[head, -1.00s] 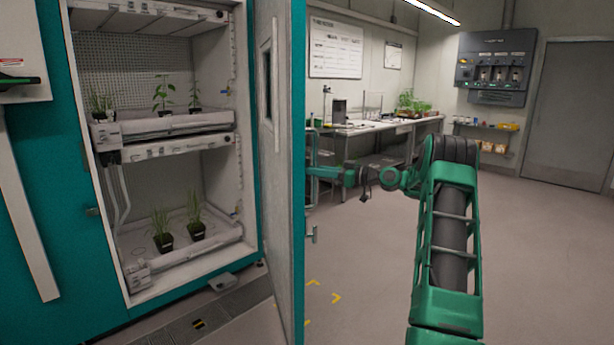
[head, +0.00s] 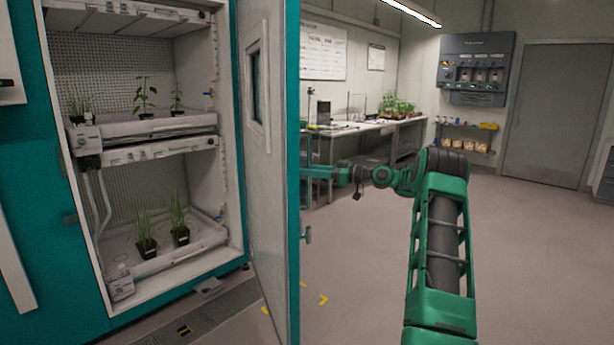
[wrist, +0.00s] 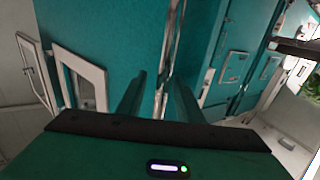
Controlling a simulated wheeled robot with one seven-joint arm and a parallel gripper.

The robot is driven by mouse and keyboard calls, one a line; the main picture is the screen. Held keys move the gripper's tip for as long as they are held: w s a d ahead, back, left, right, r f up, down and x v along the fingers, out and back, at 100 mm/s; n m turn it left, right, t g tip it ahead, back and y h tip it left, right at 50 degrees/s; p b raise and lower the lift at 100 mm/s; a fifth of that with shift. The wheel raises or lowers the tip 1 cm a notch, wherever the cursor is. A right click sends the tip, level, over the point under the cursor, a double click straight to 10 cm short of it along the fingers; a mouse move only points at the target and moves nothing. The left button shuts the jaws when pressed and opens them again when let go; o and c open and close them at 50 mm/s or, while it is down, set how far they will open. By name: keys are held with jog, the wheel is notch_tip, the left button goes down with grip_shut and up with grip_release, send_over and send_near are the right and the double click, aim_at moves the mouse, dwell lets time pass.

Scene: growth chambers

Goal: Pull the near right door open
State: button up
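The near right door (head: 262,170) stands open in the head view, its pale inner face and window toward me and its teal edge nearest. Its teal outer face (wrist: 128,30) fills much of the wrist view. A metal bar handle (wrist: 174,45) runs along it and passes between the two fingers of my gripper (wrist: 160,80). The fingers stand apart, with visible space beside the bar; the right fingertip looks close to it. I cannot tell whether they touch. In the head view the gripper is mostly hidden behind the door edge.
The chamber holds potted plants on an upper tray (head: 150,128) and a lower tray (head: 205,243). A workbench (head: 365,130) stands behind my arm. The floor (head: 540,260) to the right is clear.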

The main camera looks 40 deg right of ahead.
jog(key=shift+s+f, duration=0.1)
jog(key=shift+s, duration=0.05)
jog(key=v, duration=1)
jog(key=shift+s+d, duration=0.15)
jog(key=shift+d, duration=0.15)
jog(key=shift+c, duration=0.3)
